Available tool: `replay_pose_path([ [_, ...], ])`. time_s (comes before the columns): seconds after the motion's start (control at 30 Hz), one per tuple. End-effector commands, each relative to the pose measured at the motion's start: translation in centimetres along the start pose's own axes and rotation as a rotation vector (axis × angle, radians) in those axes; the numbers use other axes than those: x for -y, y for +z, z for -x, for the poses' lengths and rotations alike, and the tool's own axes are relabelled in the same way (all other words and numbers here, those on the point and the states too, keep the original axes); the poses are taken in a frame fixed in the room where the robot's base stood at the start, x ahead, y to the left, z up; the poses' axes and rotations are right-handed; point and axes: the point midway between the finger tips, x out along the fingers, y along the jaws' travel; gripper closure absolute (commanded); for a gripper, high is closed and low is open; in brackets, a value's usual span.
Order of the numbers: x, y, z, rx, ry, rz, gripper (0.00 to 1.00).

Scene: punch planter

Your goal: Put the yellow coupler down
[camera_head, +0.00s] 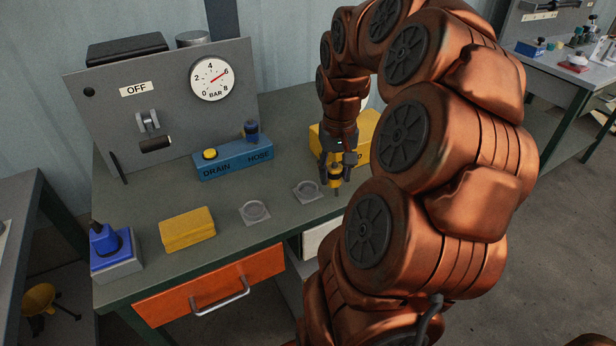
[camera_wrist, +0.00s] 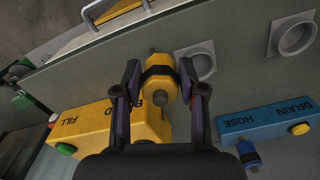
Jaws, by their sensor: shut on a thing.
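The yellow coupler (camera_head: 334,179), with a dark band around its middle, is between the fingers of my gripper (camera_head: 336,172). In the wrist view the coupler (camera_wrist: 160,78) shows between the two dark fingertips of my gripper (camera_wrist: 161,92), which is shut on it. It is over the right part of the bench, just right of the nearer ring-shaped holder (camera_head: 307,190) in the head view. I cannot tell whether its lower end touches the bench top. A second ring-shaped holder (camera_head: 254,211) is farther left and looks empty, as does the first.
A blue DRAIN/HOSE block (camera_head: 233,163) and a yellow block (camera_head: 362,150) stand behind. A yellow box (camera_head: 187,229) and a blue device (camera_head: 108,245) are at the left. A grey gauge panel (camera_head: 175,90) reads OFF. An orange drawer (camera_head: 215,287) is below the bench's front edge.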

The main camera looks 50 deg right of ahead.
Motion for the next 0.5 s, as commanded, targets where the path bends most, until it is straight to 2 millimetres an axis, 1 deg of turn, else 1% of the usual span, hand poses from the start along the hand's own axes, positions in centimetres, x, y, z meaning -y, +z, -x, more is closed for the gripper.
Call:
replay_pose_path([
  [0.03, 1.1, -0.5, 0.0, 0.002, 0.001, 0.005, 1.0],
  [0.2, 3.5, -1.8, -0.4, 0.004, 0.001, 0.005, 1.0],
  [0.5, 5.0, -2.6, -0.5, 0.003, 0.0, 0.004, 1.0],
])
